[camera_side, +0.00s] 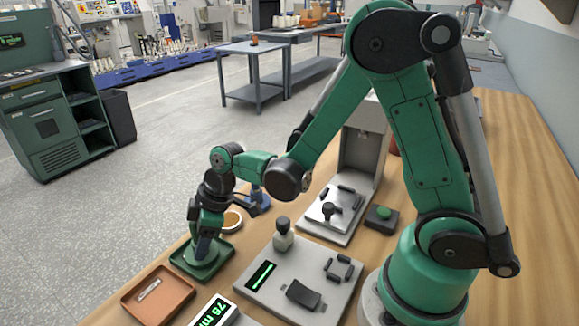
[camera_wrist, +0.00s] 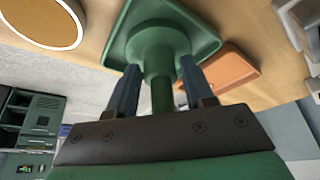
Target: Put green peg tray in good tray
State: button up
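A green peg-like piece with a round flange and a narrower stem (camera_wrist: 162,95) stands in the square green tray (camera_side: 183,268), which I take as the good tray. The tray's rim also shows in the wrist view (camera_wrist: 205,30). My gripper (camera_side: 205,248) points down over this tray. In the wrist view its two blue-grey fingers (camera_wrist: 160,66) are on either side of the piece, with gaps between them and the stem; the gripper looks open. Whether the fingertips touch the flange is hard to tell. In the side view my gripper hides most of the piece.
An orange tray (camera_side: 178,295) holding a small metal piece lies just in front of the green tray. A round, orange-topped dish (camera_side: 232,220) is behind it. A grey fixture plate (camera_side: 262,295) and a lit display (camera_side: 214,312) are to the right.

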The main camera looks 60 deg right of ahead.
jog(key=shift+o, duration=0.9)
jog(key=shift+r, duration=0.1)
jog(key=v, duration=1.2)
jog(key=shift+s+d+r+m+t+h, duration=0.1)
jog(key=shift+s+d+m+t+h, duration=0.6)
jog(key=shift+m, duration=0.8)
jog(key=shift+s+d+m+t+h, duration=0.3)
jog(key=shift+s+m+t, duration=0.35)
jog(key=shift+s+m, duration=0.6)
jog(key=shift+s+d+r+m+t+h, duration=0.1)
jog(key=shift+s+d+m+t+h, duration=0.45)
jog(key=shift+m, duration=1.2)
jog(key=shift+a, duration=0.15)
